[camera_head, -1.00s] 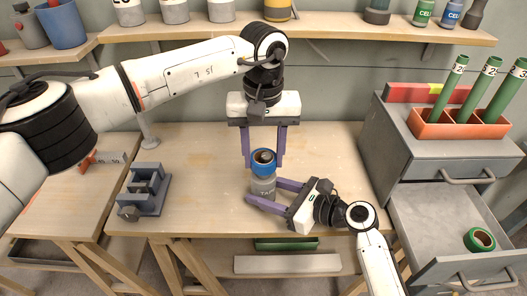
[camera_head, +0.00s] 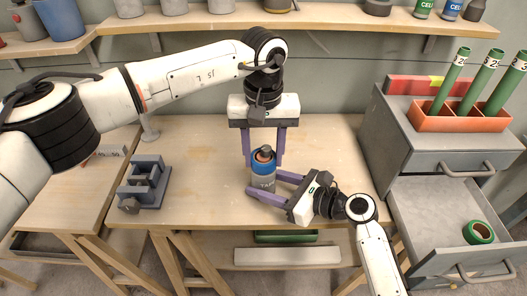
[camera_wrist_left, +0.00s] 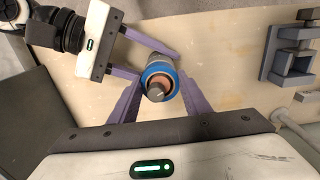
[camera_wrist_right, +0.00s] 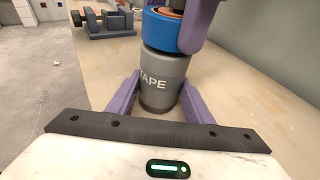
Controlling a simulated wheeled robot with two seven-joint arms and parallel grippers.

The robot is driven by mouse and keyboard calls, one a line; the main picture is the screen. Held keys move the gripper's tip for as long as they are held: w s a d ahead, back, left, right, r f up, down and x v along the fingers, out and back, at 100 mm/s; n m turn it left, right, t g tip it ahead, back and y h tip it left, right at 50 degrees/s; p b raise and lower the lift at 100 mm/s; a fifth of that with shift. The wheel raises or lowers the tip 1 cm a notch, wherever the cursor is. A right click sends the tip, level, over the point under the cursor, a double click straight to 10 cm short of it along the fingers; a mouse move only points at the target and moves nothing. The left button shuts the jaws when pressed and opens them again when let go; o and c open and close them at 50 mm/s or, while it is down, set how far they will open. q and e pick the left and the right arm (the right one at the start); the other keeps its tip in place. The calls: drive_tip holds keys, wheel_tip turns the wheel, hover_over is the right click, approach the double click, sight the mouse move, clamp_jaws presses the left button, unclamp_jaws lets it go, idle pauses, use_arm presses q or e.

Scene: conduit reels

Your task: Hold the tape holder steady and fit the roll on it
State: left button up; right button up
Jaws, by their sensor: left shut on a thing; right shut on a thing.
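The tape holder (camera_head: 263,184) is a grey cylinder marked TAPE, upright on the table; it also shows in the right wrist view (camera_wrist_right: 165,78). My right gripper (camera_head: 264,182) is shut on its body. The blue roll (camera_head: 263,167) has an orange-brown core and sits around the holder's grey spindle (camera_head: 265,152), which sticks up through the core. In the right wrist view the roll (camera_wrist_right: 172,32) is right at the top of the holder's body, with no clear gap. My left gripper (camera_head: 264,162) is shut on the roll from above, a finger on each side.
A grey vise (camera_head: 145,183) stands on the table (camera_head: 205,150) to the left. A grey drawer cabinet (camera_head: 420,155) is at right, its lower drawer open with a green roll (camera_head: 478,232) inside. An orange rack (camera_head: 460,118) of green tubes stands on top.

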drive_tip(key=shift+f, duration=0.1)
use_arm(q)
drive_tip(key=o, duration=1)
drive_tip(key=shift+c, duration=0.2)
drive_tip(key=shift+r, duration=0.1)
wheel_tip(320, 180, up, 12)
use_arm(e)
drive_tip(key=o, duration=0.9)
drive_tip(key=shift+c, duration=0.2)
